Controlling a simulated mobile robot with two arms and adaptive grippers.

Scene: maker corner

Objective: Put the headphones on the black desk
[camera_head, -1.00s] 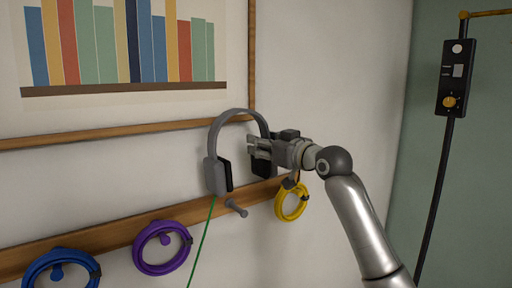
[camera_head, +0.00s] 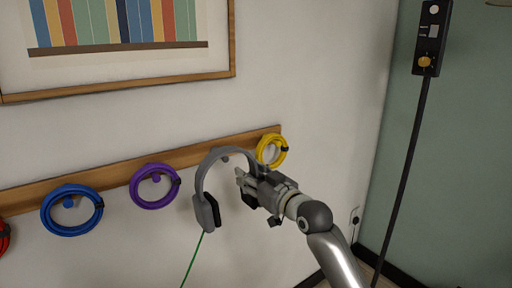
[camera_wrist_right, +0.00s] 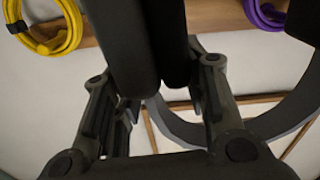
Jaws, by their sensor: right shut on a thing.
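The grey headphones (camera_head: 206,210) with dark ear pads hang upright in the air in front of the wall, band at the top. A thin green cord runs down from the left cup. My right gripper (camera_head: 246,182) is shut on the right ear cup side, which it partly hides. In the right wrist view, a dark cup (camera_wrist_right: 150,45) fills the space between the fingers and the grey band (camera_wrist_right: 288,118) curves to the right. The black desk is not in view. My left gripper is not in view.
A wooden peg rail (camera_head: 110,174) on the white wall holds blue (camera_head: 47,217), purple (camera_head: 136,195) and yellow (camera_head: 262,146) cable coils; a red one shows at the left edge. A framed picture (camera_head: 235,40) hangs above. A black device (camera_head: 430,38) on a dark cord hangs right.

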